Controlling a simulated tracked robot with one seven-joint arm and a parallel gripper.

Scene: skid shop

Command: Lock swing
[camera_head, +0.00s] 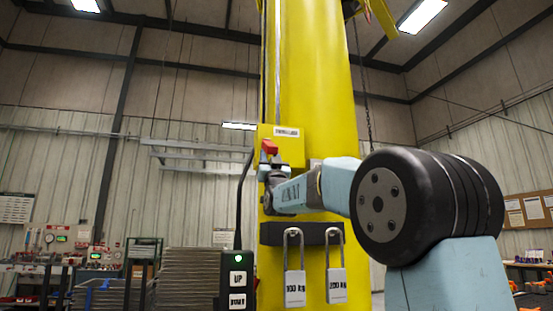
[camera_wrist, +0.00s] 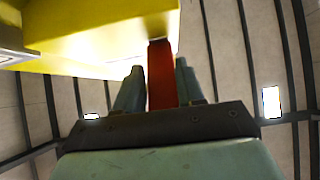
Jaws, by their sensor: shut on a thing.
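A red lever (camera_head: 269,146) sticks out at the left side of a yellow box (camera_head: 289,151) on the yellow column (camera_head: 320,100). The box has a small label, too blurred to read surely. My gripper (camera_head: 267,164) is at the lever, reaching from the right and below. In the wrist view the red lever (camera_wrist: 161,62) stands between the two fingers of my gripper (camera_wrist: 159,88), which are shut on it. The yellow box (camera_wrist: 95,35) is above and left there. The lever's pivot is hidden.
Two padlock-shaped weights (camera_head: 295,288) (camera_head: 336,285) hang from a dark bar (camera_head: 300,233) below my arm. An UP/DOWN control box (camera_head: 237,280) with a green light and a dark cable stands left of the column. A workbench (camera_head: 95,262) is far left. Air left of the lever is clear.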

